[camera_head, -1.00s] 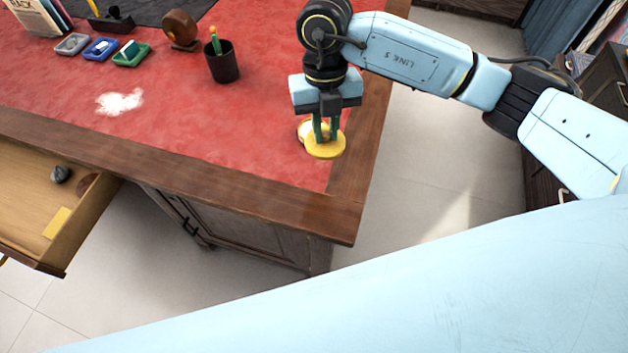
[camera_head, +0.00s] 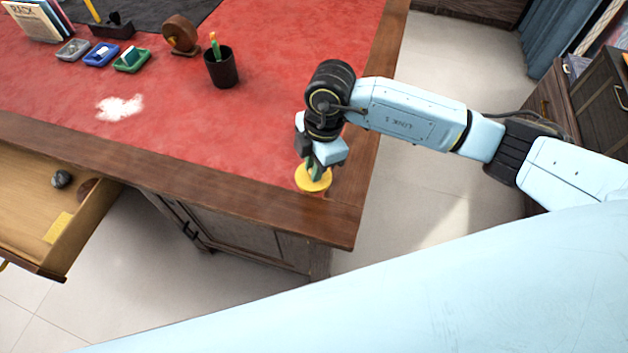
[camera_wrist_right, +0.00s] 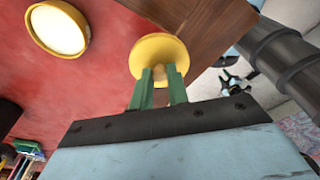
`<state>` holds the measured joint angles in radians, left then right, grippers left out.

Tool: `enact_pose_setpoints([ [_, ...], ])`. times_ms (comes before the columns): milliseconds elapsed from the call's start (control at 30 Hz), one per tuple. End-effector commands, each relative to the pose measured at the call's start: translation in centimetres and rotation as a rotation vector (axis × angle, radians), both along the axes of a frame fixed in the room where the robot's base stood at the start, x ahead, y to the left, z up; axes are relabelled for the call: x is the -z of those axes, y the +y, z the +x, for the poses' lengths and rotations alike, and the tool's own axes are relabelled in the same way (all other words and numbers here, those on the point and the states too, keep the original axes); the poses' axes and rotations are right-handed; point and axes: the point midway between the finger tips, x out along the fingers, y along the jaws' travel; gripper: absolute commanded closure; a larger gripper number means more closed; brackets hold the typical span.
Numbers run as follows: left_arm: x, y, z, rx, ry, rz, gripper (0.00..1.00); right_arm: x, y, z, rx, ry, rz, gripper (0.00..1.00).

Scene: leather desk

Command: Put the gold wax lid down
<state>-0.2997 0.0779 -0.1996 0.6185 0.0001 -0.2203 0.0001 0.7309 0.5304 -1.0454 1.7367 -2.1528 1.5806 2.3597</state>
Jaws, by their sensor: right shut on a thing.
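The gold wax lid (camera_head: 313,180) is a round yellow disc near the right front corner of the desk. My right gripper (camera_head: 314,172) is shut on it from above. In the right wrist view the lid (camera_wrist_right: 158,52) sits between the green fingertips (camera_wrist_right: 159,84). I cannot tell whether the lid touches the desk. A round gold-rimmed tin with pale wax inside (camera_wrist_right: 59,30) stands on the red leather in the right wrist view. In the head view my right wrist hides it. My left gripper is not in view.
The red leather top (camera_head: 200,130) has a wooden edge (camera_head: 200,185). A dark pencil cup (camera_head: 221,70), small trays (camera_head: 101,53) and white powder (camera_head: 120,107) lie farther left. An open drawer (camera_head: 95,215) juts out at the front left. Leather left of the lid is clear.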

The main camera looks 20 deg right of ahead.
Motion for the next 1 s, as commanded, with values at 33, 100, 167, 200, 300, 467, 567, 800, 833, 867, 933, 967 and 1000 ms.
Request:
enact_pose_setpoints([
  [33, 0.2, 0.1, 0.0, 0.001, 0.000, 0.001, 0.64, 0.9, 0.0, 0.0, 0.000, 0.001, 0.000, 1.00],
  [100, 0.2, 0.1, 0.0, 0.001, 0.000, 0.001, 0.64, 1.5, 0.0, 0.0, -0.002, 0.000, 0.000, 1.00],
  [167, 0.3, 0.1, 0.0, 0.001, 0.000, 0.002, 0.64, 1.8, 0.0, 0.0, -0.002, 0.000, -0.001, 1.00],
  [200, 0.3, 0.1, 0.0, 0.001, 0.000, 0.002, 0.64, 2.1, 0.0, 0.0, -0.002, 0.000, 0.000, 1.00],
  [300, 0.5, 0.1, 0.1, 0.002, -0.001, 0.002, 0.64, 3.3, 0.0, -0.1, -0.002, 0.002, 0.000, 1.00],
  [467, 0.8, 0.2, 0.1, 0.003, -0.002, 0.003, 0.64, 5.4, 0.0, 0.0, -0.003, 0.000, -0.001, 1.00],
  [567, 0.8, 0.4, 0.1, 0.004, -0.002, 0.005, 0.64, 5.5, 0.0, 0.0, -0.004, -0.003, 0.000, 1.00],
  [800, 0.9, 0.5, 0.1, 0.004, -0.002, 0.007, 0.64, 5.7, 0.0, 0.0, -0.003, -0.001, 0.000, 1.00],
  [833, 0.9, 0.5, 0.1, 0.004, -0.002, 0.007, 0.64, 5.8, 0.0, 0.0, -0.003, -0.001, 0.000, 1.00],
  [867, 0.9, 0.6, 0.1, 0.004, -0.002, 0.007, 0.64, 5.7, 0.0, 0.0, -0.003, -0.001, 0.000, 0.80],
  [933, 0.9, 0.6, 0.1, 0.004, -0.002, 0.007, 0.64, 5.7, 0.0, 0.0, -0.004, -0.002, 0.000, 0.70],
  [967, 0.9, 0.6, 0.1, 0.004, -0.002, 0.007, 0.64, 5.7, 0.0, 0.0, -0.004, -0.002, 0.000, 0.67],
  [1000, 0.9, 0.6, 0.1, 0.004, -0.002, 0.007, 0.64, 5.7, 0.0, 0.0, -0.004, -0.002, 0.000, 0.62],
])
